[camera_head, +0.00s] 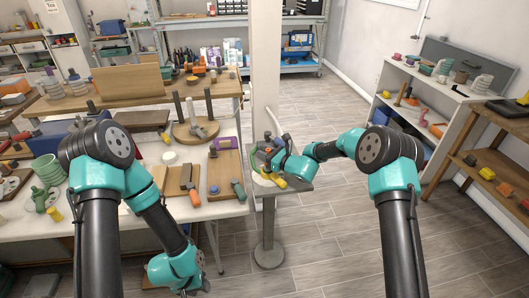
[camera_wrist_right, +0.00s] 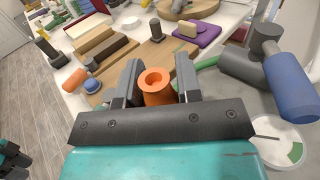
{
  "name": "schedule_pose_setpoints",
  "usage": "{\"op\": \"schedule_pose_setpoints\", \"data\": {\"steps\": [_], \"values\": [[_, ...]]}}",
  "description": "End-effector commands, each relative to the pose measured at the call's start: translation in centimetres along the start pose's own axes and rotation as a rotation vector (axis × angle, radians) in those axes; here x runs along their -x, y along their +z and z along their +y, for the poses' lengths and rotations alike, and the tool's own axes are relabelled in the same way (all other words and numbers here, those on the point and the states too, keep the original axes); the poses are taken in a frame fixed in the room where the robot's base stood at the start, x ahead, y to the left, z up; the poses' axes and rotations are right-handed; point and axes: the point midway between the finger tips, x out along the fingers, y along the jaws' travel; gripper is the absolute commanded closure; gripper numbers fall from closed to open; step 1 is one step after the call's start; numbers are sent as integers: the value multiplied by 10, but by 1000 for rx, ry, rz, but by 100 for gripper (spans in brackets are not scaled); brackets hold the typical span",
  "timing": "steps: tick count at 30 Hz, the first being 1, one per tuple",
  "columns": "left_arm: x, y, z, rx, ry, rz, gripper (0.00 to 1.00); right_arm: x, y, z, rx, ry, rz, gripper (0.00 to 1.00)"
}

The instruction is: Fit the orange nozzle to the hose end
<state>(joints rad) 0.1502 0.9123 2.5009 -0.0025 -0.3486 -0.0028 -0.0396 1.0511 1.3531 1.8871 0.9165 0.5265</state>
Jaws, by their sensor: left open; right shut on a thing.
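The orange nozzle (camera_wrist_right: 155,88) sits between the two dark fingers of my right gripper (camera_wrist_right: 152,84), its round open end facing the wrist camera.
A grey fitting with a blue cylinder (camera_wrist_right: 290,88) stands close right of my right gripper. A yellow piece (camera_head: 280,182) is on the pedestal stand. The white table (camera_head: 130,228) at left is crowded with boards and parts. The floor right of the pedestal is clear.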

Motion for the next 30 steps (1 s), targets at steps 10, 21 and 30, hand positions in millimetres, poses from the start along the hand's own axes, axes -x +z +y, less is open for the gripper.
{"op": "schedule_pose_setpoints", "data": {"steps": [10,21,30], "values": [[0,0,0,0,0,0,57,0,-9,0,-1,0,0,92],[0,0,0,0,0,0,57,0,-17,0,-1,-1,0,92],[0,0,0,0,0,0,57,0,-18,0,-1,0,1,48]]}}
